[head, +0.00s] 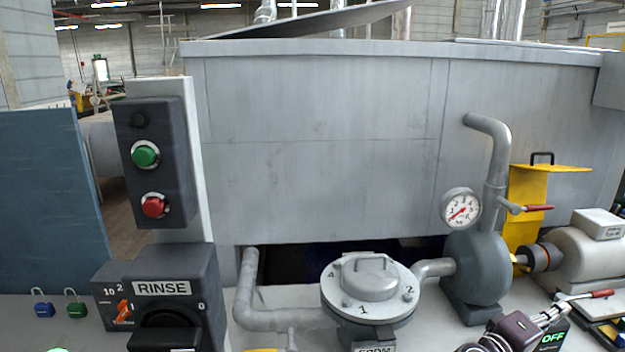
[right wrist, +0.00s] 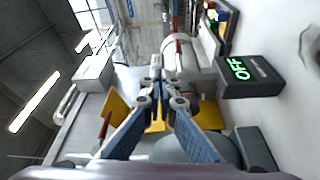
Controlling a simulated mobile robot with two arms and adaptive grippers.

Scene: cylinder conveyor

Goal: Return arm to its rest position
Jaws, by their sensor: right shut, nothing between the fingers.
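My right gripper (head: 553,314) is at the lower right of the head view, in front of the pump and beside the display box. Its dark purple body and grey fingers show there. In the right wrist view the two blue-grey fingers of the right gripper (right wrist: 167,84) come together at their tips, with nothing held between them. The gripper appears clear of the equipment, but its exact distance from the pump is hard to tell. My left gripper is not in the head view.
A display reading OFF (right wrist: 250,76) is close to the right gripper. A pale pump (head: 580,262), yellow bracket (head: 526,215), round gauge (head: 461,208) and numbered valve (head: 369,287) stand nearby. The RINSE switch box (head: 200,268) and button panel (head: 155,160) are at left.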

